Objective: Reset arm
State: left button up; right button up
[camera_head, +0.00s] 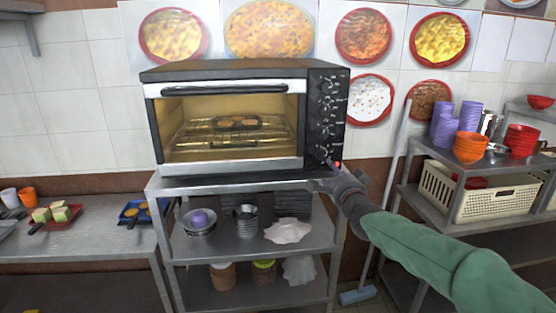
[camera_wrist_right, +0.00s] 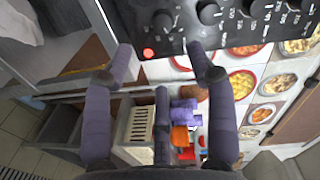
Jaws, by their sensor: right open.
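My right arm in a green sleeve comes in from the lower right in the head view. Its gripper (camera_head: 325,184) is at the lower right corner of the oven (camera_head: 228,168), by the knob panel (camera_head: 326,115). In the right wrist view the gripper (camera_wrist_right: 160,52) is open and empty, its fingers spread just short of the panel. A lit red button (camera_wrist_right: 148,53) lies on the panel beside one fingertip. The oven door is shut, and items sit on a rack behind the glass (camera_head: 235,123). My left gripper is not in view.
The oven stands on a metal shelf unit (camera_head: 160,184) holding pots and bags. At right, a rack (camera_head: 425,150) holds purple and orange bowls (camera_head: 470,147) above a cream basket (camera_head: 452,193). A broom handle (camera_head: 397,150) stands between them. A counter (camera_head: 90,247) is at left.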

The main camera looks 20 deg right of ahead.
jog(key=s+a+f+n+g+y, duration=0.15)
jog(key=a+f, duration=0.35)
jog(key=f, duration=0.8)
jog(key=a+f+n+g+y, duration=0.25)
jog(key=a+f, duration=0.25)
jog(key=f, duration=0.7)
jog(key=a+f+n+g+y, duration=0.1)
jog(key=a+f+n+g, duration=0.3)
jog(key=f, duration=0.9)
jog(key=s+a+f+n+g+y, duration=0.1)
jog(key=s+a+f, duration=0.2)
jog(key=s+f, duration=0.15)
jog(key=s+a+f+g, duration=0.1)
jog(key=s+a+f, duration=0.25)
jog(key=f, duration=0.25)
jog(key=s+a+f+n+g, duration=0.2)
jog(key=s+a+f, duration=0.1)
jog(key=s, duration=0.4)
jog(key=s+a+f+n+g+y, duration=0.1)
jog(key=s+a+f+g, duration=0.1)
jog(key=s+a+f, duration=0.2)
jog(key=s+a+f+n+g+y, duration=0.1)
jog(key=s+a+f+n+g, duration=0.1)
jog(key=s+f, duration=0.4)
jog(key=s+a, duration=0.1)
jog(key=s, duration=0.4)
jog(key=shift+s+a+f+n, duration=0.2)
jog(key=shift+s+a+n, duration=0.1)
jog(key=shift+a, duration=0.1)
